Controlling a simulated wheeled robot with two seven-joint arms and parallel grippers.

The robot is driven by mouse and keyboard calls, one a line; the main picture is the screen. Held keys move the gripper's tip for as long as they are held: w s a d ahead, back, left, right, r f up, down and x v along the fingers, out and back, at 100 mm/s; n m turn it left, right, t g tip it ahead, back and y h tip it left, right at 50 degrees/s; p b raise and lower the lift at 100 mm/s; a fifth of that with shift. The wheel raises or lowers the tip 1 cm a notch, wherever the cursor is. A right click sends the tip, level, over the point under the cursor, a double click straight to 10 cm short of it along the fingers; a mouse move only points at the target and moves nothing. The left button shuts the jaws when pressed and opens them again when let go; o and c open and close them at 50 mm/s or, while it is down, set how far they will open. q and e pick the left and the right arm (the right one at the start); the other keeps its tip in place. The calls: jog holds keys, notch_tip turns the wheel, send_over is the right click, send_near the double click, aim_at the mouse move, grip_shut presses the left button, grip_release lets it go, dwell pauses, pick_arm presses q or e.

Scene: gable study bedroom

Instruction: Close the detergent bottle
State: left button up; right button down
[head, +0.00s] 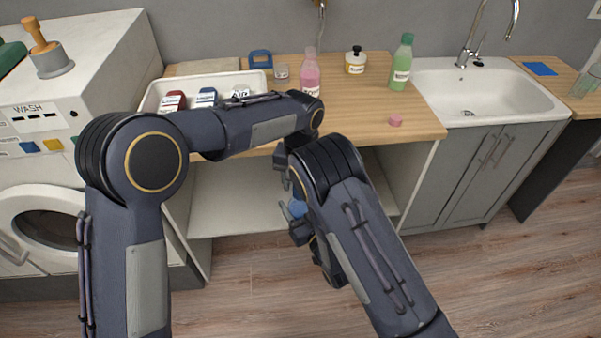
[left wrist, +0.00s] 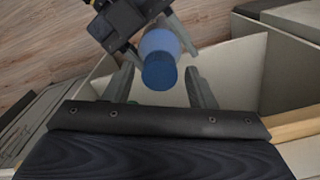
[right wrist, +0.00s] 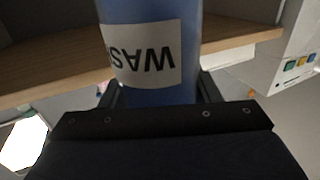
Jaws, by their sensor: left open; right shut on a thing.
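The detergent bottle is blue with a white label reading WASH. It fills the upper middle of the right wrist view (right wrist: 150,95). My right gripper (head: 298,222) is shut on its body below counter height, and a small blue part (head: 297,207) shows in the head view. In the left wrist view the bottle (left wrist: 160,43) points its dark blue cap (left wrist: 160,76) towards me. My left gripper (left wrist: 160,88) is open, with one finger on each side of the cap. I cannot tell whether the cap is tight.
The wooden counter (head: 350,110) holds a pink bottle (head: 310,75), a green bottle (head: 401,65), a small jar (head: 355,62), a white tray (head: 153,98) with containers, and a small pink piece (head: 395,120). A washer (head: 50,215) stands left, a sink (head: 480,90) right. An open shelf (head: 235,205) is below.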

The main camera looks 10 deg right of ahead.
pick_arm(q)
jog(key=shift+f, duration=0.25)
jog(key=c, duration=1)
jog(key=o, duration=1.2)
jog(key=shift+c, duration=0.2)
jog(key=shift+r, duration=0.15)
notch_tip(320, 180, up, 12)
